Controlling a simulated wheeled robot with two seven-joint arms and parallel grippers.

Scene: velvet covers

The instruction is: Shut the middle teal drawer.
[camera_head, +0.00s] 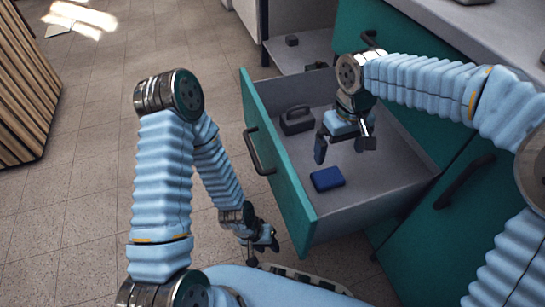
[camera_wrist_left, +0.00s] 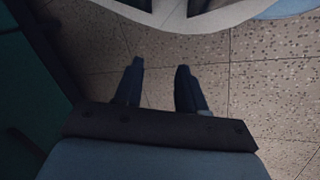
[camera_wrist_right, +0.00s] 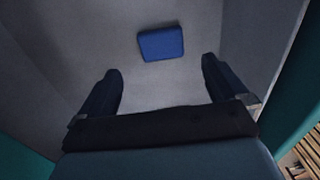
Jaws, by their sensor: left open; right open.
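The middle teal drawer (camera_head: 283,182) is pulled far out of its cabinet, with a grey inside and a dark bar handle (camera_head: 258,153) on its front. My right gripper (camera_head: 343,150) is open and points down inside the drawer, above its floor. A blue box-like item (camera_head: 327,179) lies on the drawer floor near the front; it also shows in the right wrist view (camera_wrist_right: 161,43), beyond the open fingers. My left gripper (camera_head: 259,250) is open and empty, low and outside the drawer near its front corner. The left wrist view shows its fingers (camera_wrist_left: 160,85) over floor tiles.
A dark item with a handle (camera_head: 297,120) stands in the drawer. Another teal front with a dark handle (camera_head: 465,180) is at the right, below a pale worktop (camera_head: 460,30). An open compartment (camera_head: 300,50) is behind. Tiled floor at left is clear; a slatted wooden piece (camera_head: 25,90) stands far left.

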